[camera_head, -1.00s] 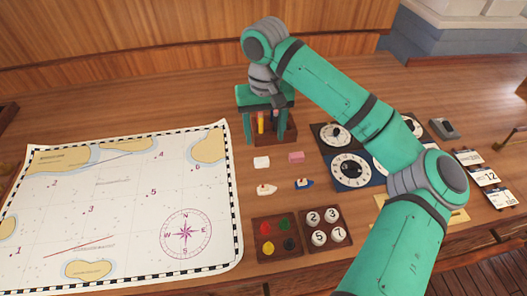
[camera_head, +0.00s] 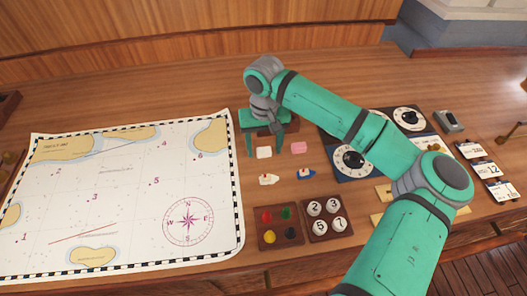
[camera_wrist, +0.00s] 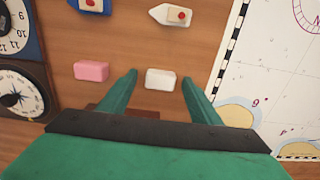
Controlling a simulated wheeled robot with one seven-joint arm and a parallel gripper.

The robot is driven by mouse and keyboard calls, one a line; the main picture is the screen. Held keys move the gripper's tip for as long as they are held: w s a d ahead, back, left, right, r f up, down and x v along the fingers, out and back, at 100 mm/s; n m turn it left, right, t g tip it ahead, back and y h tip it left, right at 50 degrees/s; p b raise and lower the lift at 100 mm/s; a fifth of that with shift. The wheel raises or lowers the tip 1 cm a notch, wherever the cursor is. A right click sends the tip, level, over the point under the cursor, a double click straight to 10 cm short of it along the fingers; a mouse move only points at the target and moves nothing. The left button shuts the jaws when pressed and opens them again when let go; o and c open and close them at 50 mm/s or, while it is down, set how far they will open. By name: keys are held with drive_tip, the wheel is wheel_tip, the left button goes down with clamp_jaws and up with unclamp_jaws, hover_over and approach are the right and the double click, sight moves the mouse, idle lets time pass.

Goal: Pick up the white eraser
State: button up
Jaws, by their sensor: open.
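The white eraser (camera_head: 264,152) lies on the wooden desk, just right of the chart. A pink eraser (camera_head: 298,148) lies to its right. My gripper (camera_head: 265,153) is low over the desk at the white eraser, with its fingers spread apart. In the wrist view the white eraser (camera_wrist: 161,79) lies between the two open fingertips of my gripper (camera_wrist: 159,76), apart from both. The pink eraser (camera_wrist: 91,71) lies outside the left finger there.
The chart (camera_head: 120,190) covers the desk's left. White and blue toy boats (camera_head: 306,174) lie nearer the front. A tray of coloured pieces (camera_head: 267,248) and a tray of numbered pieces (camera_head: 314,236) stand in front of them. Dials (camera_head: 353,161) lie to the right.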

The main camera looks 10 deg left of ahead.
drive_tip(key=c, duration=1.1)
drive_tip(key=shift+r, duration=0.1)
drive_tip(key=shift+r, duration=0.6)
drive_tip(key=shift+s+a+r, duration=0.9)
drive_tip(key=shift+s+r, duration=1.05)
drive_tip(key=shift+s, duration=0.25)
drive_tip(key=shift+s+a+r, duration=0.9)
drive_tip(key=shift+s+r, duration=1)
drive_tip(key=shift+s, duration=0.25)
drive_tip(key=shift+s+a+r, duration=0.9)
drive_tip(key=shift+s+r, duration=1.05)
drive_tip(key=shift+s, duration=0.25)
